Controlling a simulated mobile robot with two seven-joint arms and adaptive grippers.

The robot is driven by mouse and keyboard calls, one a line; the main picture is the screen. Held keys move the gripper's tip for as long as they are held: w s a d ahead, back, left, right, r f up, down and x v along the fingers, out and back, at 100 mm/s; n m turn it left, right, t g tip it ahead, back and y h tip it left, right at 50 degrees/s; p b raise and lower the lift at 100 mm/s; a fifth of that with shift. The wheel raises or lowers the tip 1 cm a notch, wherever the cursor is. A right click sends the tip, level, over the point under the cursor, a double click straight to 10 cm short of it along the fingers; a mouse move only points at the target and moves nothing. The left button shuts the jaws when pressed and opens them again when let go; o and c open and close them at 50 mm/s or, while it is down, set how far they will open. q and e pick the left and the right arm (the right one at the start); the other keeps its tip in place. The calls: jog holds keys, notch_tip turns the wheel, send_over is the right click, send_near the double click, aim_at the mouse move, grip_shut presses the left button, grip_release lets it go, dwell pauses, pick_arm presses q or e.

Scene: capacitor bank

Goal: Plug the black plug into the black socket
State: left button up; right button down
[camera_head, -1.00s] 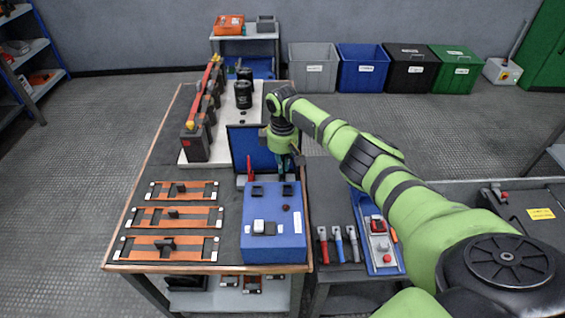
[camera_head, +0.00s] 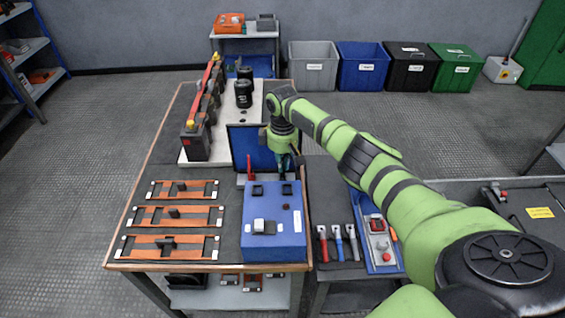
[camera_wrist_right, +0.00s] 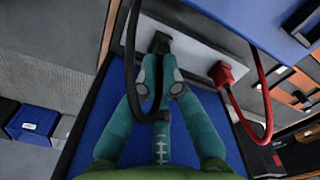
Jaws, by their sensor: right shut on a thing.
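My right gripper (camera_head: 284,172) reaches down behind the blue box (camera_head: 273,236), in front of an upright blue panel (camera_head: 245,150). In the right wrist view its teal fingers (camera_wrist_right: 161,72) are shut on the black plug (camera_wrist_right: 160,42), which is at a pale strip (camera_wrist_right: 192,45); I cannot tell whether it touches the strip. A black cable (camera_wrist_right: 131,45) loops past the fingers. In the head view the plug is hidden by the gripper. Two dark sockets (camera_head: 258,190) (camera_head: 286,188) are on the box's far top edge; I cannot tell their colours apart. My left gripper is not in view.
A red plug (camera_head: 250,170) with a red cable stands beside the gripper; it also shows in the right wrist view (camera_wrist_right: 222,74). A white device (camera_head: 260,226) sits on the box. Orange boards (camera_head: 180,215) lie left. Tall dark units (camera_head: 197,140) stand behind.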

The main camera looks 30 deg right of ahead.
jog(key=shift+f, duration=0.45)
jog(key=c, duration=1.3)
grip_release()
jog(key=shift+r, duration=0.1)
